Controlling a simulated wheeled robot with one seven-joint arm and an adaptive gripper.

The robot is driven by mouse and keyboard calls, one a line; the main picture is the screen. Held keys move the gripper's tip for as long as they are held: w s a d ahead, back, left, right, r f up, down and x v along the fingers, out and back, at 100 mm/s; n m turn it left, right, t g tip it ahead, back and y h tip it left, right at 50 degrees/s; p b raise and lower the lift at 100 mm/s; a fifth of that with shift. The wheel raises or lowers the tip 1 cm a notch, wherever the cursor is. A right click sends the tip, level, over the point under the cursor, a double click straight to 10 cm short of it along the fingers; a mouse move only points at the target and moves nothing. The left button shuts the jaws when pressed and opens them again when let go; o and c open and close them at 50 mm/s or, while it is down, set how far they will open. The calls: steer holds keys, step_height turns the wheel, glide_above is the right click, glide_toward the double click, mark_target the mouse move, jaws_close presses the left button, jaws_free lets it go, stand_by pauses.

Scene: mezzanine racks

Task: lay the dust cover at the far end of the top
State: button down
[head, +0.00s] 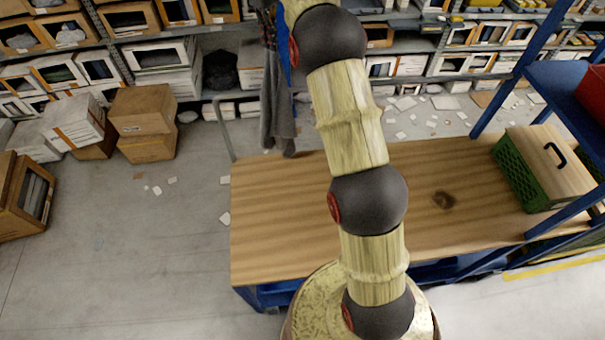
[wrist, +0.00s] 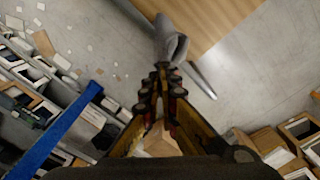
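A grey cloth, which I take as the dust cover (head: 276,122), hangs in loose folds near the back left edge of the wooden top (head: 275,225). In the wrist view the same cloth (wrist: 173,46) is at the tips of my gripper (wrist: 169,72), whose dark jointed fingers are together on it. The cloth hangs beside the wooden top (wrist: 215,18); I cannot tell whether it touches it. In the head view my gripper is mostly cut off at the upper edge. My arm crosses the middle of the top and hides part of it.
A green crate (head: 518,172) with a wooden lid and black handle stands on the top's right end. A blue rack (head: 560,95) rises at the right. A grey rail (head: 222,130) stands by the top's left back corner. Box-filled shelves line the back. The top's left part is bare.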

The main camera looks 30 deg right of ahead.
steer(key=s+a+f+b, duration=0.3)
steer(key=s+f+b, duration=0.6)
steer(key=s+f, duration=0.7)
steer(key=s+a+f+b, duration=0.4)
steer(key=s+f+b, duration=0.6)
steer(key=s+f, duration=0.6)
steer(key=s+a+f+b, duration=0.4)
steer(key=s+f+b, duration=0.6)
steer(key=s+f, duration=0.7)
steer(key=shift+s+f, duration=0.1)
steer(key=shift+s, duration=2.3)
steer(key=c, duration=2.3)
jaws_free()
steer(key=o, duration=0.7)
steer(key=shift+c, duration=0.2)
